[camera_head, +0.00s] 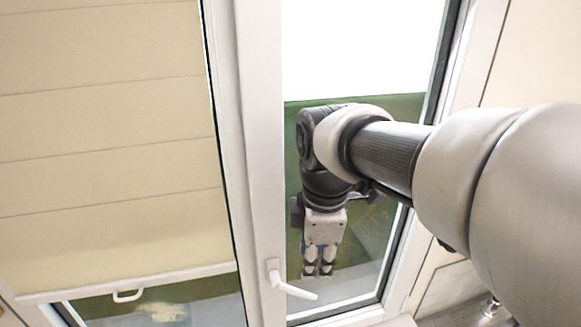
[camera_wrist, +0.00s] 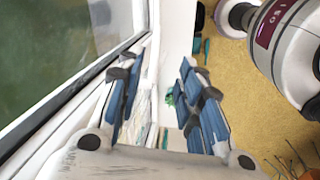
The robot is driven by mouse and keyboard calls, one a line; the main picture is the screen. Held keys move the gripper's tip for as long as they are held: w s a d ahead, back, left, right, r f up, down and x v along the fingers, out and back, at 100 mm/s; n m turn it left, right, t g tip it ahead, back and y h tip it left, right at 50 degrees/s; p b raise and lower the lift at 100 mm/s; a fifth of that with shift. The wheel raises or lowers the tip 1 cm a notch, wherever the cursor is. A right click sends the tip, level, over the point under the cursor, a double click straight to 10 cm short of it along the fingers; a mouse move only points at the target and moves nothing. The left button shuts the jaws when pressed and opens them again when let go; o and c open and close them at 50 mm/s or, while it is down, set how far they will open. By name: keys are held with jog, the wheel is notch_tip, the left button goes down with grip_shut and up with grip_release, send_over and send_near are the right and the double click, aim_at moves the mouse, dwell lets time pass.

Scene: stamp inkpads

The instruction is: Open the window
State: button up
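The window has a white frame (camera_head: 258,150) with a glass pane (camera_head: 365,235) at the right. Its white handle (camera_head: 290,287) sits low on the middle upright, with the lever pointing right and slightly down. My gripper (camera_head: 318,274) hangs pointing down in front of the pane, just above and right of the lever in the head view; I cannot tell its depth from the handle. In the wrist view the two blue-padded fingers of my gripper (camera_wrist: 165,80) stand apart with nothing held between them. The handle cannot be made out there; the frame and glass (camera_wrist: 60,65) fill the left side.
A beige blind (camera_head: 110,130) covers most of the left pane, with a white pull bar (camera_head: 180,279) at its bottom. A white ledge (camera_wrist: 178,40) runs below the window in the wrist view. Tan floor (camera_wrist: 240,85) lies to the right, with small dark and green items beside the ledge.

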aim_at(302, 291)
jog(key=shift+n, duration=0.6)
jog(key=w+f, duration=0.1)
jog(key=f, duration=0.4)
jog(key=w+a+f, duration=0.1)
jog(key=f, duration=0.5)
jog(key=w+f, duration=0.1)
jog(key=f, duration=0.4)
jog(key=shift+w+a+f, duration=0.1)
jog(key=shift+a+f, duration=0.1)
jog(key=shift+a, duration=0.2)
jog(key=shift+c, duration=0.5)
grip_shut()
